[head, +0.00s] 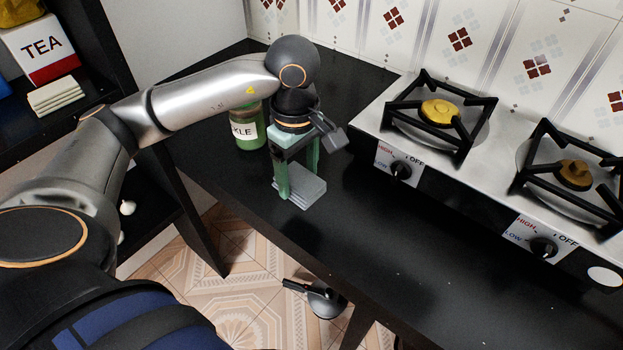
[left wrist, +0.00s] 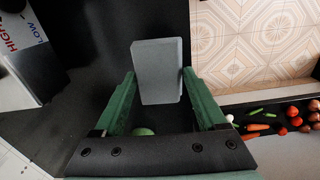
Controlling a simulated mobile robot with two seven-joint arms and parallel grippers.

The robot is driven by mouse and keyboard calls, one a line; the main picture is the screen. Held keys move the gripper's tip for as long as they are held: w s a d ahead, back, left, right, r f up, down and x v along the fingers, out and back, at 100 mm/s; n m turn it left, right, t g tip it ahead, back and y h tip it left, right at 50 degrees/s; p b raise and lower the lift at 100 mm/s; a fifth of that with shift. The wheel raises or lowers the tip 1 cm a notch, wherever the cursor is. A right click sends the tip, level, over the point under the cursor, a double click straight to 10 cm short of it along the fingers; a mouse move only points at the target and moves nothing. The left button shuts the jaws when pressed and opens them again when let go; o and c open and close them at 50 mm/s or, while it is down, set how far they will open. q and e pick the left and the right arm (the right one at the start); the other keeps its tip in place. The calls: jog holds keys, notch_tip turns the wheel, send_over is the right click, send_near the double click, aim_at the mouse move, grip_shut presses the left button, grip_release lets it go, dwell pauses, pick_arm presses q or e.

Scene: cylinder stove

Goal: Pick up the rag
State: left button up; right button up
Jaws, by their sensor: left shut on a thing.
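The rag (head: 305,194) is a light grey, folded, slab-like piece at the black counter's front edge, left of the stove. In the left wrist view the rag (left wrist: 158,65) lies between the two green fingertips. My left gripper (head: 298,182) points down from above and is shut on the rag; its fingers (left wrist: 160,84) also show in the wrist view. I cannot tell whether the rag touches the counter. My right gripper is not in view.
A green pickle jar (head: 249,130) stands close behind and left of the gripper. The stove (head: 390,120) with black grates and knobs is to the right. The counter (head: 400,240) in front of the stove is clear. A shelf holds a tea box (head: 42,48).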

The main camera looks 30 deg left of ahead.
pick_arm(q)
jog(key=s+a+r, duration=0.1)
jog(key=s+r, duration=0.4)
jog(key=s, duration=0.5)
jog(key=shift+a+b, duration=0.15)
jog(key=shift+b, duration=0.15)
jog(key=shift+r, duration=0.1)
